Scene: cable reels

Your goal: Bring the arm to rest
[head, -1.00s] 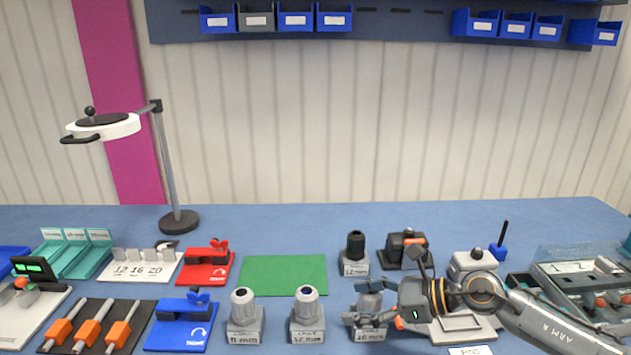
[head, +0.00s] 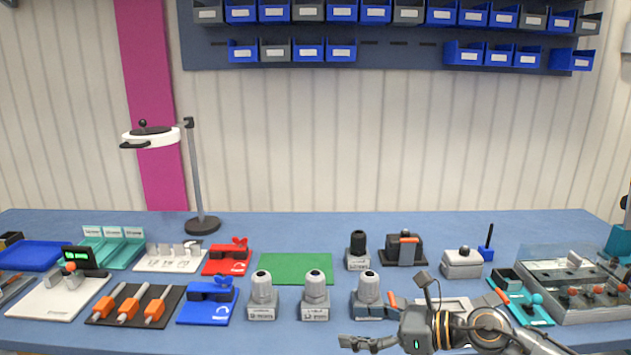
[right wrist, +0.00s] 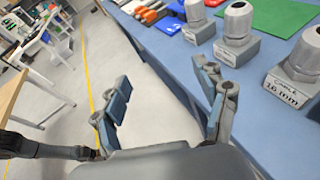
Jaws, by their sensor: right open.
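My right gripper (head: 366,343) is at the front edge of the blue table, low in the head view, with its arm coming in from the lower right. In the right wrist view its two fingers (right wrist: 168,108) are spread apart with nothing between them. They hang over the table's front edge and the floor. A grey cable gland on a labelled block (head: 367,296) stands just behind the gripper in the head view, apart from it. It also shows at the right of the right wrist view (right wrist: 300,72). My left gripper is not in view.
The blue table (head: 340,228) holds a green mat (head: 296,268), two more grey glands (head: 262,296), red (head: 227,262) and blue (head: 208,302) fixtures, and orange-handled tools (head: 128,308). A lamp (head: 200,180) stands at the back. Open floor (right wrist: 140,160) lies in front of the table.

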